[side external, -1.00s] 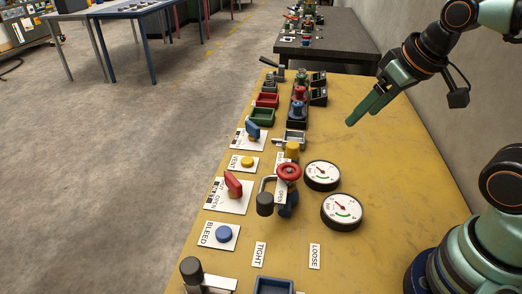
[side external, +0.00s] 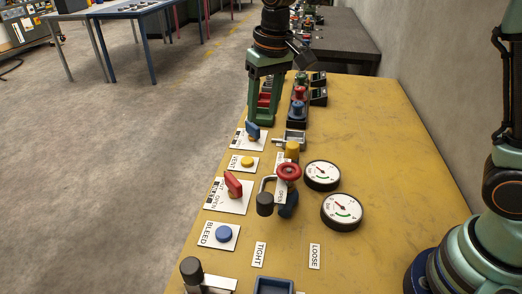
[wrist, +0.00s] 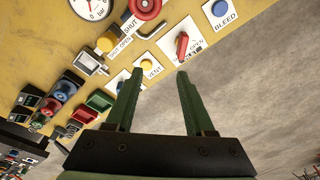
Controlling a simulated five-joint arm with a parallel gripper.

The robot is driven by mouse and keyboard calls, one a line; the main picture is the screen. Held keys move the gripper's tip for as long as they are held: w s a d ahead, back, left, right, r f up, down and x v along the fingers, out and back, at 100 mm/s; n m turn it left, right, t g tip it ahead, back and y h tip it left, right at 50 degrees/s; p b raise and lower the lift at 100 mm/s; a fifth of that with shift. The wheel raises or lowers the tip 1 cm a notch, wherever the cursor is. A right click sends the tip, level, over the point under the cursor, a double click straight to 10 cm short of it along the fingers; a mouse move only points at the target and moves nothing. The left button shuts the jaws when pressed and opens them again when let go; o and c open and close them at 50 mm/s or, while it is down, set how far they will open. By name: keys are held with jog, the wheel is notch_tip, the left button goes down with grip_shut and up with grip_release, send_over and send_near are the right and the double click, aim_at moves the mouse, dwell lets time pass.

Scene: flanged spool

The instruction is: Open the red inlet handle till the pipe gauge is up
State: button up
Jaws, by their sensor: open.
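The red handle (side external: 233,184) sits on a white plate marked SHUT and OPEN near the bench's left edge. It also shows in the wrist view (wrist: 182,45), ahead of the right fingertip and apart from it. Two round white gauges, one farther back (side external: 322,175) and one nearer (side external: 342,211), lie right of it; I cannot tell which is the pipe gauge. Their needles are too small to read surely. My gripper (side external: 262,120) points down, open and empty, beyond the red handle, near the blue handle (side external: 252,130). The gripper fingers also show in the wrist view (wrist: 159,75).
A red handwheel (side external: 288,171) with pipework stands between the red handle and the gauges. A yellow button (side external: 247,162) and a blue button (side external: 223,234) flank the red handle. Trays and coloured knobs (side external: 298,105) stand farther back.

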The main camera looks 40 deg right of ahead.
jog(key=g, duration=0.2)
send_near(233, 178)
jog(key=f, duration=1)
jog(key=shift+s+a+f, duration=0.1)
jog(key=shift+s+a, duration=0.05)
jog(key=shift+a, duration=0.05)
grip_shut()
